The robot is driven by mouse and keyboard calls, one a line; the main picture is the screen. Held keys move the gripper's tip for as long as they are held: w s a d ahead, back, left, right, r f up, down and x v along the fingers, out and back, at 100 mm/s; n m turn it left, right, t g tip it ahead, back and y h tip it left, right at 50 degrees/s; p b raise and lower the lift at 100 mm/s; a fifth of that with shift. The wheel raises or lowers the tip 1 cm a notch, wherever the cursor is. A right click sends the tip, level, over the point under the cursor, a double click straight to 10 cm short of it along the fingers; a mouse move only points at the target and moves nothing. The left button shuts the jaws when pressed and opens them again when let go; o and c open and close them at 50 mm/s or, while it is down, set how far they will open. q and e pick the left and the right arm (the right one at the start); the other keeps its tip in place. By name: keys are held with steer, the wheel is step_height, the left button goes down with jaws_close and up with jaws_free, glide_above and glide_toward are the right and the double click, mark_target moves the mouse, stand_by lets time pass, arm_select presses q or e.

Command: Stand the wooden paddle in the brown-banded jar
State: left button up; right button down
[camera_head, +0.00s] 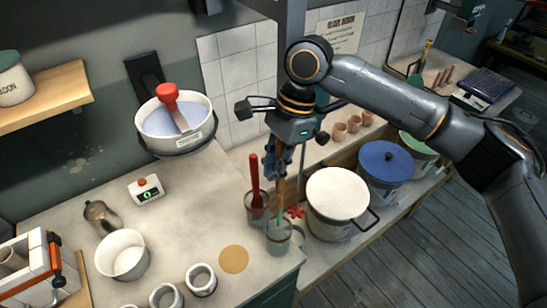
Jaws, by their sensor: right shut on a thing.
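My right gripper (278,168) reaches down over the front right part of the worktop, shut on the wooden paddle (282,191). The paddle hangs roughly upright below the fingers. Its lower end is over or inside the mouth of a greenish see-through jar (279,240); I cannot tell which. A second see-through jar (256,214), with a brownish tint, stands just behind and left, with a red-handled tool (255,178) upright in it. The bands on these jars are too small to make out clearly. My left gripper is not in view.
A white lidded bucket (338,192) stands close right of the jars, with a blue-lidded bucket (386,165) beyond. A plaster bucket (175,121) with a red-handled tool stands behind. A white bowl (122,255), metal jug (102,215) and several white cups (201,279) are left. The middle worktop is clear.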

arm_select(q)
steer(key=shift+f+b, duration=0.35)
arm_select(e)
step_height(320, 180, down, 9)
steer(key=shift+s, duration=0.15)
stand_by(0.4)
steer(key=shift+f, duration=0.1)
steer(key=c, duration=1.2)
jaws_free()
steer(key=v, duration=1.2)
